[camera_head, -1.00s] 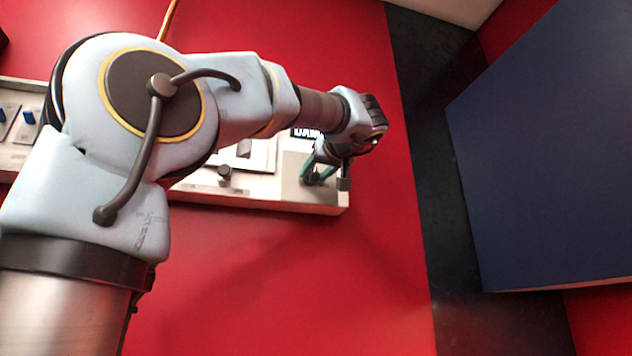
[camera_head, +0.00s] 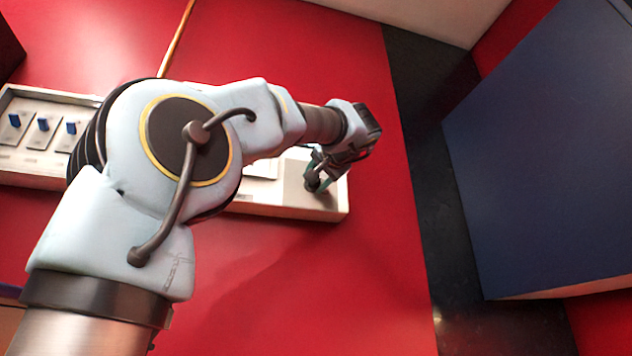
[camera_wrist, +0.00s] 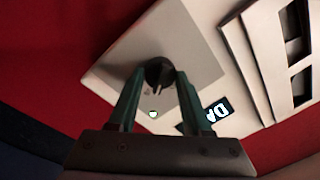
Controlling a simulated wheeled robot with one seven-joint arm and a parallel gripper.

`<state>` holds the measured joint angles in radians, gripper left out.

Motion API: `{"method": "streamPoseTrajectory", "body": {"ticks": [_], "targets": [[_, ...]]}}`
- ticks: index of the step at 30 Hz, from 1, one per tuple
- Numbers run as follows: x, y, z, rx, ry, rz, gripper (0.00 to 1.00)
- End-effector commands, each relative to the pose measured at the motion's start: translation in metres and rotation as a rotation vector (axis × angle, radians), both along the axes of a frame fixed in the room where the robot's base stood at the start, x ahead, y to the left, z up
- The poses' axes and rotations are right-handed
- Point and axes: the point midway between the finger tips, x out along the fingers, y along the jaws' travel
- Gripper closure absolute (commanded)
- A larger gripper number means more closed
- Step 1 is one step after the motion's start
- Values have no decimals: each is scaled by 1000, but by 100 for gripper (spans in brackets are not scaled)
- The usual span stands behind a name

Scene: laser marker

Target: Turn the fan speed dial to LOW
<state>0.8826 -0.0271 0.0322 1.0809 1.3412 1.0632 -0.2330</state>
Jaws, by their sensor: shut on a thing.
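The fan speed dial appears to be the small dark round knob (camera_wrist: 158,72) on a grey plate at the panel's end. A short pale mark shows on the knob's lower side in the wrist view. My gripper (camera_wrist: 155,76) is shut on this knob, with one green finger on each side of it. In the head view my gripper (camera_head: 320,183) is at the right end of the pale panel (camera_head: 268,208), and its fingers hide most of the knob. I cannot read any speed labels or the dial's setting.
A small green light (camera_wrist: 153,114) and a lit display (camera_wrist: 218,110) sit near the knob. Blue switches (camera_head: 43,124) are on the panel's left part. A dark blue board (camera_head: 550,150) stands to the right. The red surface below the panel is clear.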

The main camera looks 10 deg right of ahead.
Motion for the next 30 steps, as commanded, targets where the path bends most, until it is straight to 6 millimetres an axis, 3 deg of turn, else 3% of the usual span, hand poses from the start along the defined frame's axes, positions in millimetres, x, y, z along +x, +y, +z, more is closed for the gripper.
{"method": "streamPoseTrajectory", "body": {"ticks": [18,19,27,30], "targets": [[0,0,1,43,4,-1,100],[0,0,1,43,4,-1,50],[0,0,0,43,5,-1,21],[0,0,0,43,5,-1,21]]}}
